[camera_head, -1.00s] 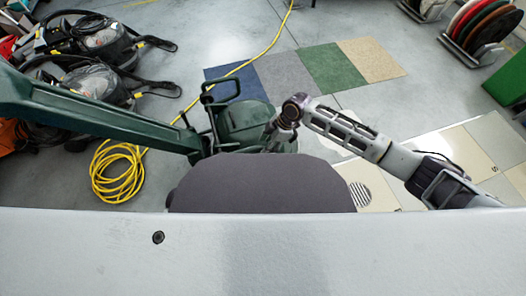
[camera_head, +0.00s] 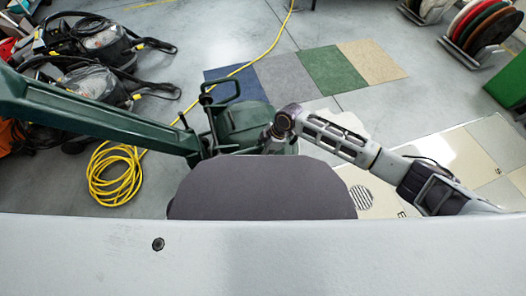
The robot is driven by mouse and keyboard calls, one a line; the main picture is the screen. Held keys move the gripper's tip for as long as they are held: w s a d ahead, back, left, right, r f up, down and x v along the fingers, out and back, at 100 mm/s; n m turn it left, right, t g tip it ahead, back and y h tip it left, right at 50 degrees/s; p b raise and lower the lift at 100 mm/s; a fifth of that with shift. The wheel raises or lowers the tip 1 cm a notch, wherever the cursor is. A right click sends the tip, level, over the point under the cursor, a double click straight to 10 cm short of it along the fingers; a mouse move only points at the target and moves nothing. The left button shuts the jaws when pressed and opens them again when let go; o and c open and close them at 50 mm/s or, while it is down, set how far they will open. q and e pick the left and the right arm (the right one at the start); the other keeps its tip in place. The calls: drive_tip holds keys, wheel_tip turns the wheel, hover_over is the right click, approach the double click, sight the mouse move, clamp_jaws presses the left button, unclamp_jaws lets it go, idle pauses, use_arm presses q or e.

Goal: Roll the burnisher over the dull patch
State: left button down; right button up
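The green burnisher (camera_head: 245,122) stands on the grey floor at the centre, with its long handle shaft (camera_head: 90,115) reaching in from the left. My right arm comes in from the right, and its wrist end (camera_head: 279,127) is at the right side of the burnisher's body. Its fingers are hidden or too small to make out, so I cannot tell whether they hold anything. A pale patch (camera_head: 345,122) of floor shows just right of the burnisher, partly behind my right arm; I cannot tell whether it is the dull patch. My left gripper is not in view.
Colored square pads (camera_head: 332,70) lie beyond the burnisher. A coiled yellow cord (camera_head: 115,178) lies at left, its line running to the back. Vacuum machines (camera_head: 95,85) stand at left. Racked discs (camera_head: 480,28) and a green box (camera_head: 508,80) stand at right.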

clamp_jaws()
drive_tip(key=shift+d, duration=0.1)
